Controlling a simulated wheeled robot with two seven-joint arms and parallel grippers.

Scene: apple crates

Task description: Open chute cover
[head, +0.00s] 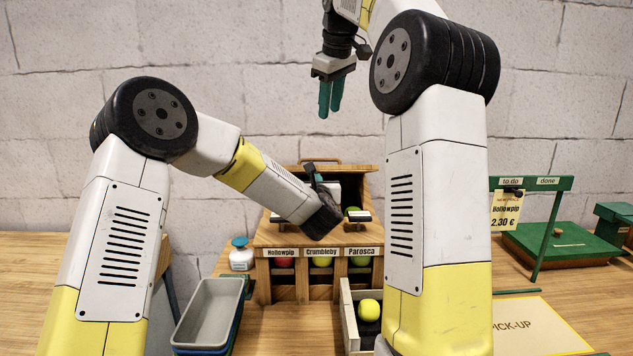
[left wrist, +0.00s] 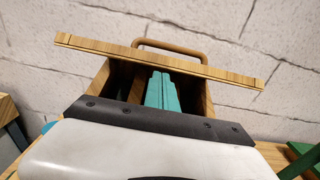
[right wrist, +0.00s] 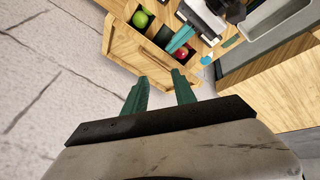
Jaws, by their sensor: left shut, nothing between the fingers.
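The wooden dispenser (head: 264,238) stands on the table with three labelled bays, Hollowpip, Crumbleby and Parosca. A wooden board with a brown handle (left wrist: 172,48), apparently the chute cover (left wrist: 110,45), spans the opening in the left wrist view; it looks raised, but its exact angle is unclear. My left gripper (left wrist: 160,90) is shut and empty, its fingers at the opening under that board. In the head view its fingers are mostly hidden by my wrist. My right gripper (head: 330,97) hangs above and behind the dispenser, its fingers apart and empty in the right wrist view (right wrist: 160,92).
A green apple (right wrist: 141,19) and a red apple (right wrist: 181,53) show inside the dispenser. A crate (head: 349,318) holds a yellow-green apple (head: 369,309). A pick-up mat (head: 540,325) and green stand (head: 552,225) lie right.

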